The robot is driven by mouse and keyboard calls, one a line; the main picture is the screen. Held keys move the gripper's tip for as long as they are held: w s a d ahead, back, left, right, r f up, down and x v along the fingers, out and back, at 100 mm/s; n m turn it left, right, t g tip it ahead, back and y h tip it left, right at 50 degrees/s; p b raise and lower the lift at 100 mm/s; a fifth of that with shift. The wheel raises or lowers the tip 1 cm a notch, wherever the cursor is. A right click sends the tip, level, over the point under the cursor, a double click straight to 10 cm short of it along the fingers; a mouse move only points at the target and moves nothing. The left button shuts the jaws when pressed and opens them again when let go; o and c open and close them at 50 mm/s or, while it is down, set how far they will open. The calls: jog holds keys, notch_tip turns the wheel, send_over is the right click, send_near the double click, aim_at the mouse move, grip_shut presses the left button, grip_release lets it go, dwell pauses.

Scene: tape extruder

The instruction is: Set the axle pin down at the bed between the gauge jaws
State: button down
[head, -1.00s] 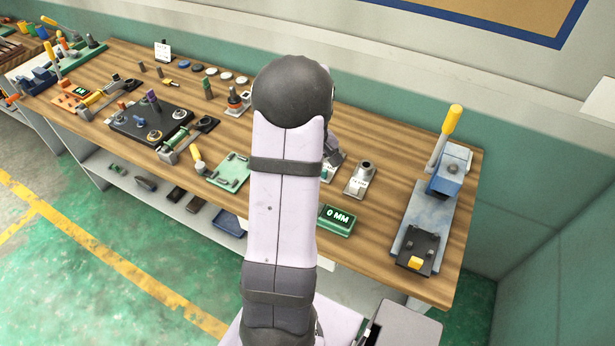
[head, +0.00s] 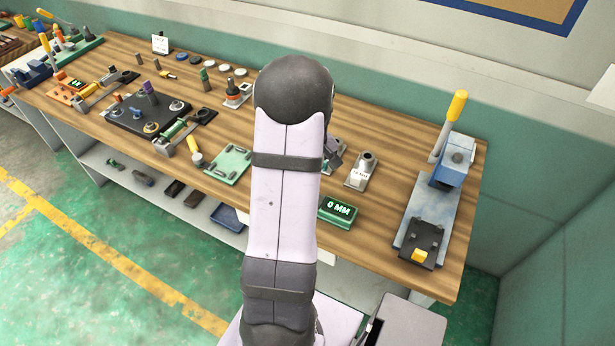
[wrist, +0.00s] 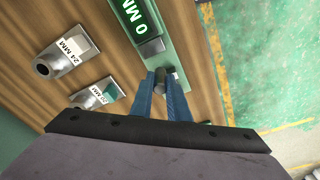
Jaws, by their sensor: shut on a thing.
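In the wrist view, the two blue fingers of my gripper (wrist: 163,76) are shut on a short dark grey piece, which I take to be the axle pin (wrist: 160,88). The fingertips are at the end of the pale green gauge bed (wrist: 178,50), beside the green gauge display (wrist: 141,22) reading 0 MM. The display also shows in the head view (head: 338,210), right of my arm. I cannot tell whether the pin touches the bed. The gauge jaws are not clearly visible. In the head view, my arm hides my gripper and the pin.
Metal blocks with round bores, marked 24 MM (wrist: 58,58) and apparently 20 MM (wrist: 95,95), stand left of my fingers in the wrist view. A blue press with a yellow handle (head: 453,120) stands at the bench's right end. Bare wood (head: 385,215) lies between press and display.

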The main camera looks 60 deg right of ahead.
jog(key=shift+f+b, duration=1.35)
jog(key=shift+f, duration=0.85)
jog(key=shift+s+a+f, duration=0.1)
jog(key=shift+a+f, duration=0.05)
jog(key=shift+f, duration=0.1)
jog(key=shift+d, duration=0.2)
jog(key=c, duration=1.6)
grip_release()
